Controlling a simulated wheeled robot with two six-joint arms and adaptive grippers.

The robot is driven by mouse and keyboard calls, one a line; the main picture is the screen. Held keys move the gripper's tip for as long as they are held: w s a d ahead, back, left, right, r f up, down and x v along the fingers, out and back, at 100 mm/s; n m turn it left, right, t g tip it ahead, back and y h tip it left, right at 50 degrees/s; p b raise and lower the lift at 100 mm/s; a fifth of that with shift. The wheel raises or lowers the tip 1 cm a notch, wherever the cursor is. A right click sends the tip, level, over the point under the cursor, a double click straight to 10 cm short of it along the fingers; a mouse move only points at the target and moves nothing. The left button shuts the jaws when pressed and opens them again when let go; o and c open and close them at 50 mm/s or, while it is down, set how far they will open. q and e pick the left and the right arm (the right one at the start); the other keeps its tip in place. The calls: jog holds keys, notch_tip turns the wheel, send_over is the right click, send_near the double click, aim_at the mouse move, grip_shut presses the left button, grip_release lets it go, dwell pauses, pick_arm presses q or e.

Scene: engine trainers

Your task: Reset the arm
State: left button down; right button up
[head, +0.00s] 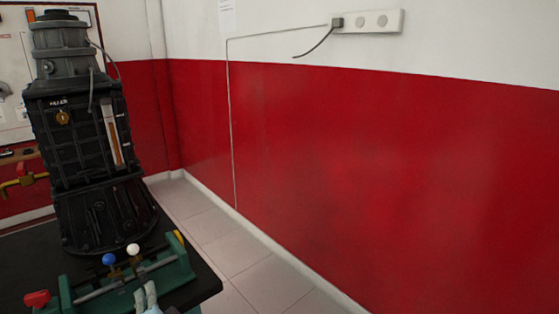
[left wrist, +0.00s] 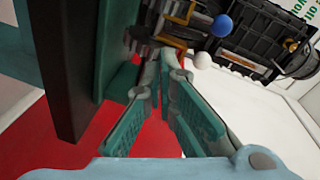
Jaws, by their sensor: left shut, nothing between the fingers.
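My left gripper (head: 147,296) shows at the bottom edge of the head view, in front of the green fixture (head: 178,275) on the dark table. In the left wrist view my left gripper (left wrist: 163,62) has its fingertips together with nothing between them. The fixture's blue knob (left wrist: 222,26) and white knob (left wrist: 203,60) are just beyond and to the right of the fingertips there. I cannot tell whether the fingertips touch the fixture. My right gripper is in neither view.
A tall black engine unit (head: 85,130) stands on the dark table (head: 25,262) behind the fixture. A red knob (head: 37,299) is at the fixture's left end. A red and white wall (head: 400,170) with a socket strip (head: 372,21) is on the right. The tiled floor (head: 240,255) is clear.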

pick_arm(q)
jog(key=s+f+n+g+h, duration=0.4)
jog(key=s+f+g+h, duration=0.1)
jog(key=s+f, duration=0.8)
jog(key=s+d+f+n+g+h, duration=0.1)
jog(key=s+d+f+g+h, duration=0.2)
jog(key=s, duration=0.4)
jog(key=s+d+f+g+h, duration=0.1)
jog(key=s+d+f+h, duration=0.1)
jog(key=s+d, duration=0.4)
notch_tip(320, 180, down, 14)
jog(key=s+a+f+g+p, duration=0.1)
jog(key=s+a+p, duration=0.15)
jog(key=p, duration=0.35)
jog(key=s+f+p, duration=0.2)
jog(key=s+f, duration=0.2)
jog(key=s, duration=0.2)
jog(key=s+a+f+g+p, duration=0.1)
jog(key=s+f+p, duration=0.1)
jog(key=s, duration=0.5)
jog(key=shift+s+f+n+g, duration=0.2)
jog(key=shift+f+n+g, duration=0.15)
jog(key=shift+f, duration=0.5)
